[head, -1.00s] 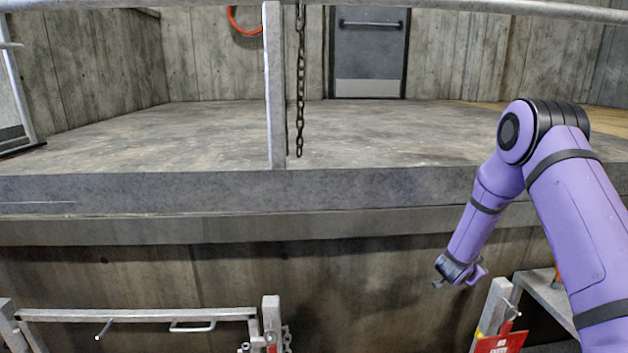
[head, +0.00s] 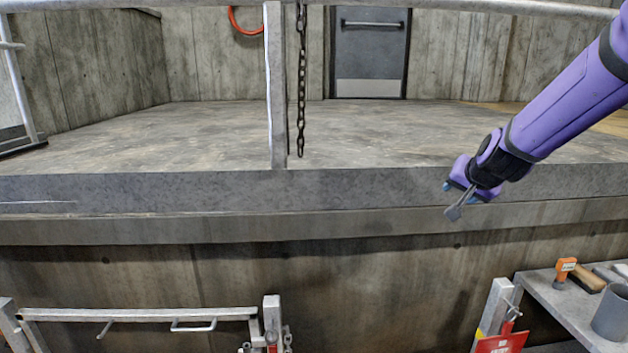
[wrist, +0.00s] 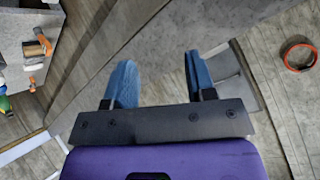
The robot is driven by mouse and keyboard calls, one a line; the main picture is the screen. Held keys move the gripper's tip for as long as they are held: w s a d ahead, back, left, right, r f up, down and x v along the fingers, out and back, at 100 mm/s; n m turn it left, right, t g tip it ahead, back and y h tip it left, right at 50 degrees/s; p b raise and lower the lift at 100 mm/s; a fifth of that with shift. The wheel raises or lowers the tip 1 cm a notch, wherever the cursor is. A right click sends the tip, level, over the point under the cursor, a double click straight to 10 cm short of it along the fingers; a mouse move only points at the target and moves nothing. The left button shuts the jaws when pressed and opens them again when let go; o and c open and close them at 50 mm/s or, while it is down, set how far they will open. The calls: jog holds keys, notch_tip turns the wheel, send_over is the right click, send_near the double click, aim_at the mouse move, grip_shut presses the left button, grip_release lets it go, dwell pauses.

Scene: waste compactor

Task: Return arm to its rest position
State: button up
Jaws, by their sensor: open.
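My gripper (head: 459,202) hangs at the end of my purple arm at the right of the head view, in front of the concrete ledge. In the wrist view its two blue fingers (wrist: 160,82) stand apart with nothing between them. The gripper is open and empty, and it touches nothing that I can see.
A grey bench (head: 560,308) at the lower right carries an orange-topped tool (head: 565,270), a brush (head: 588,280) and a grey cup (head: 611,312). A metal gate (head: 140,314) stands at lower left. A chain (head: 301,90) hangs beside a post (head: 277,90). A red sign (head: 502,343) is near the bench.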

jog(key=s+a+r+n+g+y, duration=0.1)
jog(key=s+a+r+n, duration=0.15)
jog(key=s, duration=0.65)
jog(key=s+a+r+n+g+y, duration=0.15)
jog(key=s+r, duration=0.25)
jog(key=s, duration=0.5)
jog(key=s+d+n+g+h, duration=0.1)
jog(key=s+n+g+h, duration=0.1)
jog(key=s, duration=1.4)
jog(key=shift+s+d, duration=0.15)
jog(key=shift+d, duration=0.05)
